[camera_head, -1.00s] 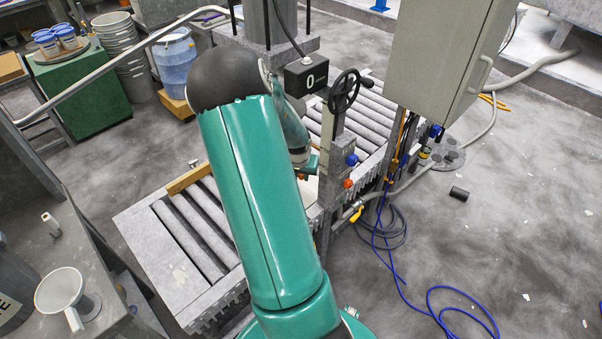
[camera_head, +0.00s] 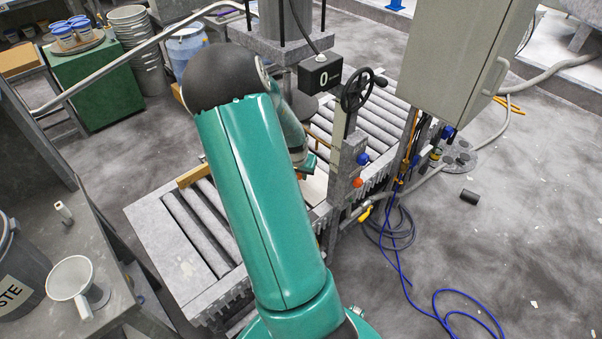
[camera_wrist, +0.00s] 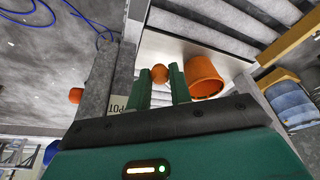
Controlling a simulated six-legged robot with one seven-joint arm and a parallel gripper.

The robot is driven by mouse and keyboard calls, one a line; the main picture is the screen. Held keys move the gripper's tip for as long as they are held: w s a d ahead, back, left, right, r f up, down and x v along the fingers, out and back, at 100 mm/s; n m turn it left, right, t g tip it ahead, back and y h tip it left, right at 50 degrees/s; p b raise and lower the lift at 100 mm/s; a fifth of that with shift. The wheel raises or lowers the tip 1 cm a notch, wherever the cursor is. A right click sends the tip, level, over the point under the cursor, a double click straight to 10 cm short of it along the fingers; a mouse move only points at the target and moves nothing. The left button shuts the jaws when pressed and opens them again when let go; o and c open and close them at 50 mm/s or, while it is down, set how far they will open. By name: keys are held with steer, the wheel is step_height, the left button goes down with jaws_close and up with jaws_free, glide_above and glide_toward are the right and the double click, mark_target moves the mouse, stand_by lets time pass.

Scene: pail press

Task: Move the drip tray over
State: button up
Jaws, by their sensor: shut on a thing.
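My gripper (camera_wrist: 161,84) has its two green fingers on either side of an orange ball knob (camera_wrist: 159,73) and is shut on it. A pale flat plate (camera_wrist: 180,50), which may be the drip tray, lies just beyond the fingertips in the wrist view. Whether the knob is fixed to it cannot be told. An orange cup-like pail (camera_wrist: 205,77) is beside the right finger. In the head view my arm hides the gripper and most of this area; a bit of the pale plate (camera_head: 314,188) shows beside the arm.
A roller conveyor (camera_head: 205,235) runs under my arm. A grey post with a handwheel (camera_head: 358,90) and a grey cabinet (camera_head: 445,60) stand right of it. A blue hose (camera_head: 440,310) lies on the floor. A bench with a white jug (camera_head: 75,280) is at left.

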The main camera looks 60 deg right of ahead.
steer(key=shift+w, duration=0.1)
steer(key=shift+w+a, duration=0.55)
steer(key=shift+w, duration=0.25)
steer(key=shift+w+a, duration=0.5)
steer(key=shift+w, duration=0.25)
steer(key=shift+w+a, duration=0.25)
steer(key=shift+w, duration=0.7)
steer(key=shift+w+a, duration=0.25)
steer(key=shift+w, duration=0.65)
steer(key=shift+w+d, duration=0.1)
steer(key=shift+w, duration=1.85)
